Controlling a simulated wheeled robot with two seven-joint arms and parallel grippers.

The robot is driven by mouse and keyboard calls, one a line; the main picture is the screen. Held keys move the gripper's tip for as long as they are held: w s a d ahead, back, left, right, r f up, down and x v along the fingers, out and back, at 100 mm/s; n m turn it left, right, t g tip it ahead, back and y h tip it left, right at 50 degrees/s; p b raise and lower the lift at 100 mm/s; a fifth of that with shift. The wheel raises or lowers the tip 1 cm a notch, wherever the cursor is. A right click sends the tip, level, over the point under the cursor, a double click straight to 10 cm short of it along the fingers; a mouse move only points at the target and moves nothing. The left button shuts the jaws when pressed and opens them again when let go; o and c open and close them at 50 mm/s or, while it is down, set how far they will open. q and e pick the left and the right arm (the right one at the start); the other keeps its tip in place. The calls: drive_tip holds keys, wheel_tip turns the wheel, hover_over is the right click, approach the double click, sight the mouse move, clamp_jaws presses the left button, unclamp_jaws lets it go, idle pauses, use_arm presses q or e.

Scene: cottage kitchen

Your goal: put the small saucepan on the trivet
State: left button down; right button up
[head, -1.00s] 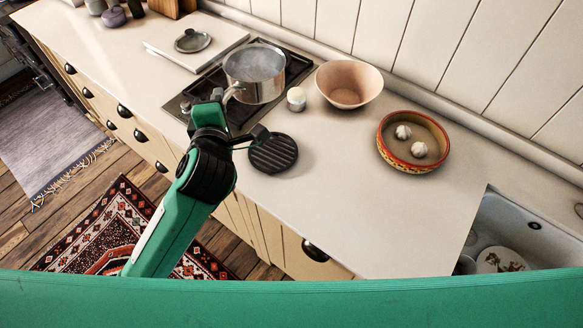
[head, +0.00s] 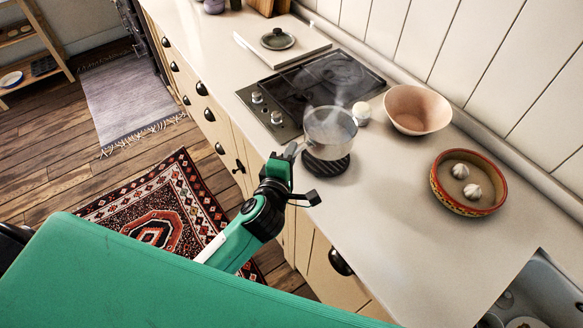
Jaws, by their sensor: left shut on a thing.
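The small saucepan (head: 330,134), metal with steaming contents, is over the dark round ridged trivet (head: 324,170) on the counter. The trivet's front part shows below the pan; its back part is hidden. I cannot tell whether the pan's base touches the trivet or hangs just above it. The pan looks roughly level. My left gripper (head: 284,163) is shut on the saucepan's handle, at the left of the pan near the counter's front edge. My right gripper is not in view.
The black hob (head: 318,80) behind is clear of pans. A small white-topped pot (head: 361,112) stands close behind the saucepan. A pink bowl (head: 416,110) and a painted dish (head: 468,182) with two garlic bulbs stand to the right. The counter in front of the dish is bare.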

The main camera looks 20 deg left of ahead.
use_arm(q)
drive_tip(key=shift+f, duration=0.7)
wheel_tip(320, 180, down, 4)
drive_tip(key=shift+f+b, duration=0.2)
drive_tip(key=shift+b, duration=0.1)
drive_tip(key=shift+f, duration=0.1)
drive_tip(key=c, duration=1.4)
unclamp_jaws()
drive_tip(key=shift+c, duration=0.2)
